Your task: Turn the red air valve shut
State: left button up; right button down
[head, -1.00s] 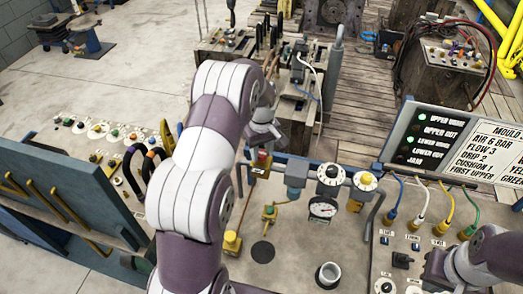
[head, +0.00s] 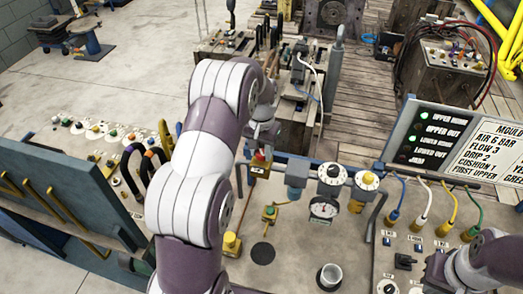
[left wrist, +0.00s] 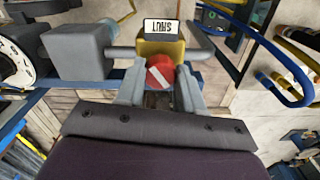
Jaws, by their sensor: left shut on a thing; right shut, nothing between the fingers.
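The red air valve (left wrist: 160,74) is a round red knob with a slanting white stripe, on a yellow body in the left wrist view. A small plate reading SHUT (left wrist: 161,27) appears upside down beyond it. My left gripper (left wrist: 161,88) is shut on the knob, one finger on each side. In the head view the left gripper (head: 262,139) reaches down to the valve (head: 259,161) on the pipe line, and my arm hides part of the bench. My right gripper (head: 435,268) is at the lower right, shut and empty, over the switch panel.
A pressure gauge (head: 323,209), a black-and-white dial (head: 331,174) and a yellow-centred dial (head: 367,181) are close to the right of the valve. A metal cup (head: 329,276) stands in front. Coloured hoses and a sign board (head: 455,145) are further right.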

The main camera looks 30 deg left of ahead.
pick_arm(q)
jog(key=m, duration=0.3)
jog(key=shift+m, duration=0.3)
jog(key=shift+w+m+b, duration=0.1)
jog(key=shift+m+b, duration=0.25)
jog(key=shift+m, duration=1.45)
jog(key=shift+r, duration=0.1)
jog(key=o, duration=1)
jog(key=shift+o, duration=0.2)
